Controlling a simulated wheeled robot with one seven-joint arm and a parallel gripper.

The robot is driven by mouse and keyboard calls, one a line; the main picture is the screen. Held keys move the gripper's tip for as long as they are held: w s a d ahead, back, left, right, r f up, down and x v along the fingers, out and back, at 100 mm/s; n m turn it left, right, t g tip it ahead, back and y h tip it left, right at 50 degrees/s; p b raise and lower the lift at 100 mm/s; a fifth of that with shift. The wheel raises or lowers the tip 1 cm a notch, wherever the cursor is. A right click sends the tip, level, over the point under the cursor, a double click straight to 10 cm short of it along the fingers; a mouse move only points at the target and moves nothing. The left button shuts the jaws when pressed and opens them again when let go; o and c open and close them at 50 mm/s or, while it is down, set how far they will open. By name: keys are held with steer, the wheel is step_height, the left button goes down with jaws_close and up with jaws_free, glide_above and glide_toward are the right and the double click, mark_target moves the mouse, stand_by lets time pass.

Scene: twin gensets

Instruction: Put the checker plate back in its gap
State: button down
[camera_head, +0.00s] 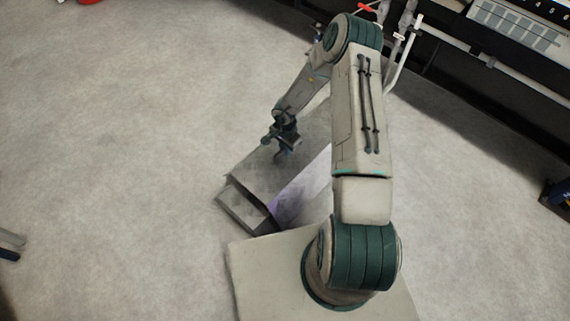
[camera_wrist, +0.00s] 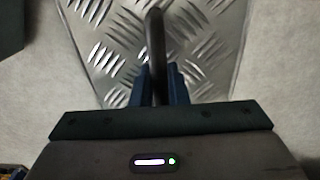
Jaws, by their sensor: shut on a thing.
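The checker plate (camera_wrist: 110,40) is bright metal with a raised tread pattern and fills the upper middle of the wrist view. A dark upright bar (camera_wrist: 156,40), which looks like a handle, stands between the blue fingers of my gripper (camera_wrist: 158,88). My gripper is shut on this bar. In the head view my gripper (camera_head: 282,156) points down over a grey plate-like surface (camera_head: 262,178). Beside and below that surface are a dark-edged grey box shape (camera_head: 244,209) and a purplish strip (camera_head: 288,202). I cannot tell whether the plate touches them, and no clear gap shows.
Pale concrete floor (camera_head: 120,130) lies open to the left. A dark machine frame with white pipes (camera_head: 480,55) runs along the upper right. A red object (camera_head: 88,2) shows at the top left edge, and a dark item (camera_head: 557,196) stands at the right edge.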

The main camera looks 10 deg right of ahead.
step_height(320, 180, down, 9)
steer(key=b, duration=0.4)
steer(key=c, duration=1.4)
jaws_free()
